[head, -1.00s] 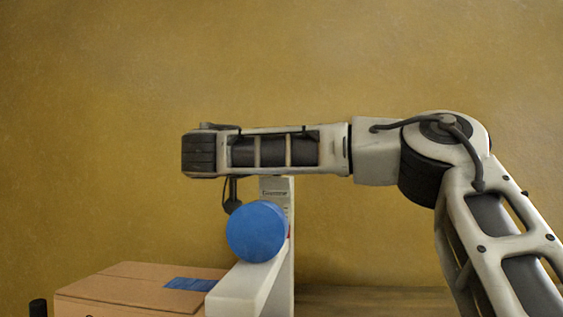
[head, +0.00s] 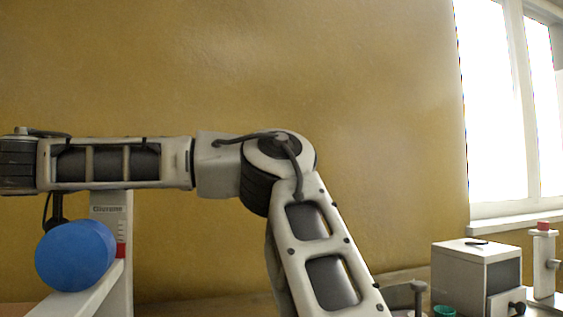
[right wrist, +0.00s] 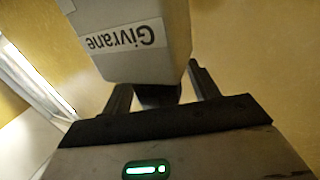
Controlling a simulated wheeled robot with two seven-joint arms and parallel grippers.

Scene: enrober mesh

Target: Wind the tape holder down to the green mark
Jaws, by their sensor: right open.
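A white upright column (head: 112,215) with a printed label stands left in the head view, a red mark (head: 121,238) on its side. A large blue round piece (head: 75,256) sits in front of it, by a slanting white bar (head: 98,292). I cannot tell which part is the tape holder, and I see no green mark. My right arm crosses above; its gripper is not visible there. In the right wrist view my right gripper (right wrist: 162,88) is open, its fingers either side of a dark part (right wrist: 158,95) below the labelled white body (right wrist: 135,45). Contact is unclear. My left gripper is out of view.
At the right of the head view are a grey-white box (head: 461,275) with a dark knob, a red-topped white post (head: 543,262) and a green cup (head: 444,311). A bright window (head: 495,100) is behind. My right arm hides much of the middle.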

